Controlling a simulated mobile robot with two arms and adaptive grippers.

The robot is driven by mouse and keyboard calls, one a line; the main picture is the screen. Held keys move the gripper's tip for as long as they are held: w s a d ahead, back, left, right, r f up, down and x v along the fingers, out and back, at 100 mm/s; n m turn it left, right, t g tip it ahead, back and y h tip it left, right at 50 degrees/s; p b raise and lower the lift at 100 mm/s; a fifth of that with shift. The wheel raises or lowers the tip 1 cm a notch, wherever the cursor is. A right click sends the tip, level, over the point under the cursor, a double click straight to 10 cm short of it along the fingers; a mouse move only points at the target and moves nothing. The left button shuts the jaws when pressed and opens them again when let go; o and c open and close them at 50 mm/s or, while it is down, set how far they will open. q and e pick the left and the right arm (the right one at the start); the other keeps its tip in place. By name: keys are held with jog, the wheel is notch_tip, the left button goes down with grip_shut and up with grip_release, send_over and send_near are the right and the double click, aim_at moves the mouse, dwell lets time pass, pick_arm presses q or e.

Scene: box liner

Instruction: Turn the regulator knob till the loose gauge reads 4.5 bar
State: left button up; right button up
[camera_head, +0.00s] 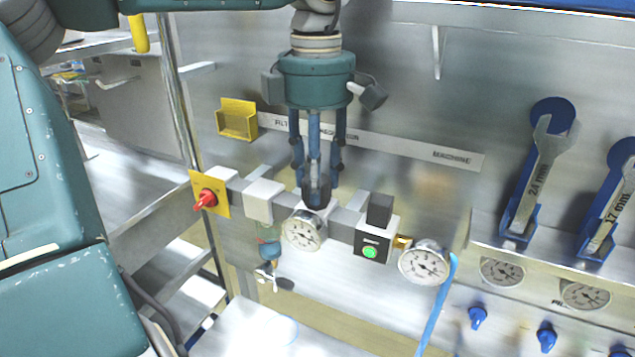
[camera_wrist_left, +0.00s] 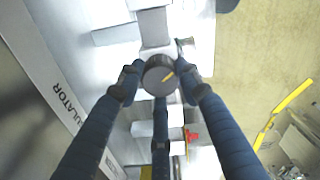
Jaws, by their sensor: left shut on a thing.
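The regulator knob (camera_wrist_left: 155,78) is a dark round cap with a yellow pointer line, seen from above in the left wrist view. The line points up and right there. In the head view the dark knob (camera_head: 316,194) tops a white block. My left gripper (camera_head: 316,182) comes down from above with its three blue fingers closed around it. A round gauge (camera_head: 303,231) sits on the front below the knob. A second gauge (camera_head: 424,263) is at the right end, by a brass fitting. Their needles are too small to read; I cannot tell which is the loose one.
A red handle (camera_head: 204,199) on a yellow plate is at the line's left end. Right of the regulator is a block with a green button (camera_head: 370,253). A blue hose (camera_head: 437,305) hangs by the right gauge. Wrenches (camera_head: 541,170) hang at the right.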

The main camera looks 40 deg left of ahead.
pick_arm(q)
jog(key=n+b, duration=0.2)
jog(key=n, duration=0.3)
jog(key=shift+n, duration=0.3)
jog(key=n+b, duration=0.1)
jog(key=n, duration=0.4)
jog(key=shift+n, duration=0.3)
jog(key=o, duration=1.1)
jog(key=shift+s, duration=0.1)
jog(key=shift+o, duration=0.2)
jog(key=shift+r, duration=0.15)
notch_tip(320, 180, up, 12)
